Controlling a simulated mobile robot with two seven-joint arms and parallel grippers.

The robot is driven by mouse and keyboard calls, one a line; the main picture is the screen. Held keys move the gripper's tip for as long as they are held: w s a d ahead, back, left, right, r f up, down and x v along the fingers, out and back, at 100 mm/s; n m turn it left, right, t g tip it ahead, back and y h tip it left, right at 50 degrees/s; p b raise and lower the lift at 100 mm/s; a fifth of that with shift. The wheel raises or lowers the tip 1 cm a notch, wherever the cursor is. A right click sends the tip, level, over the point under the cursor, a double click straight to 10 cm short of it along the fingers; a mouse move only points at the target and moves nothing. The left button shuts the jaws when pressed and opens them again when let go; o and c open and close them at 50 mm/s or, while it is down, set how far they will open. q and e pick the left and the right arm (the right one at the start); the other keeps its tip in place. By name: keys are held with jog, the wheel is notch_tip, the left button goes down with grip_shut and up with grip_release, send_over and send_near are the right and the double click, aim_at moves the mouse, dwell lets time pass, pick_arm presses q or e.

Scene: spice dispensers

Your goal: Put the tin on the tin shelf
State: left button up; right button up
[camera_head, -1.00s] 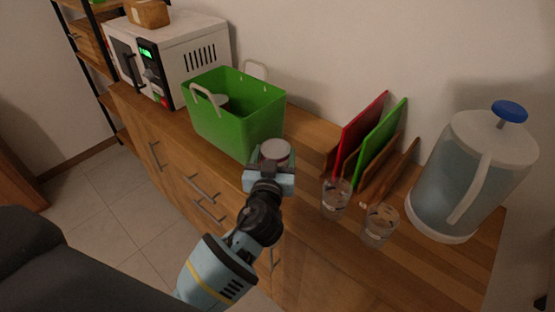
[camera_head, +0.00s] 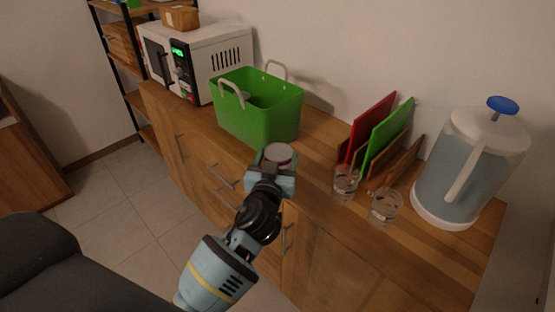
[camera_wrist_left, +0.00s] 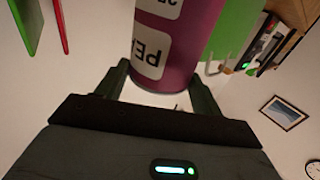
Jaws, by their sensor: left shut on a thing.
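The tin shows in the left wrist view (camera_wrist_left: 180,40) as a purple-red cylinder with a white label, partly cut off by the frame edge. In the head view only its pale round lid (camera_head: 279,153) and upper side show above my gripper. My left gripper (camera_head: 270,172) is shut on the tin, with one finger on each side of it; the fingers also show in the left wrist view (camera_wrist_left: 160,85). It is near the counter's front edge, in front of the green basket. My right gripper is not in view. I cannot tell which shelf is the tin shelf.
A green basket (camera_head: 258,112) stands on the wooden counter (camera_head: 335,222). A white microwave (camera_head: 215,58) is behind it at left, beside a dark-framed shelf rack (camera_head: 128,72). Cutting boards (camera_head: 385,135), two glasses (camera_head: 384,207) and a water jug (camera_head: 465,165) stand at right.

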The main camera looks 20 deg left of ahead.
pick_arm(q)
jog(key=shift+r, duration=0.1)
